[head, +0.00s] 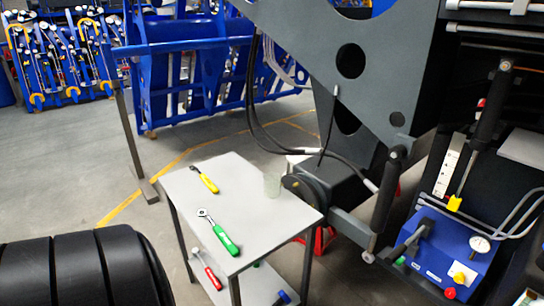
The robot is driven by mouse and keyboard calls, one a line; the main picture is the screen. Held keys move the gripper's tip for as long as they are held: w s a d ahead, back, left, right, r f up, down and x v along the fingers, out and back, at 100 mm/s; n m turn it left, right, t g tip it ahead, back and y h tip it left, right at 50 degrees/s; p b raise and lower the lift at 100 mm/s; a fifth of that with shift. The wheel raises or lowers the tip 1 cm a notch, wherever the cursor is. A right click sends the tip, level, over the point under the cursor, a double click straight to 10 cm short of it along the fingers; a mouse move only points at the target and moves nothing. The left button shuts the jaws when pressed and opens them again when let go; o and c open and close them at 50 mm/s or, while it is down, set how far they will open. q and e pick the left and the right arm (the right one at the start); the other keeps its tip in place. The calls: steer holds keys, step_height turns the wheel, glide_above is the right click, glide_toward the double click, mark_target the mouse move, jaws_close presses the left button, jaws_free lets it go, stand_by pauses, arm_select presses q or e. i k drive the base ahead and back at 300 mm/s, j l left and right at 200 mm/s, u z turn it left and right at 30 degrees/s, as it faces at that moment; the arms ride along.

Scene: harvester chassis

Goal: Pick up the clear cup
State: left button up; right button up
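Neither of my grippers shows in the head view.
A yellow-handled tool (207,182) and a green-handled ratchet (222,236) lie on the tabletop. A red-handled tool (211,276) lies on the lower shelf. The grey chassis (375,75) with hoses rises close behind the cup. A large black tyre-like roll (85,268) is at lower left.

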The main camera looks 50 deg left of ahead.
mark_target(272, 180)
steer(key=k+j+u, duration=0.1)
steer(key=u, duration=0.4)
steer(key=k+j+u, duration=0.1)
steer(key=u, duration=0.4)
steer(key=j+u, duration=0.15)
steer(key=u, duration=0.35)
steer(key=k+j, duration=0.05)
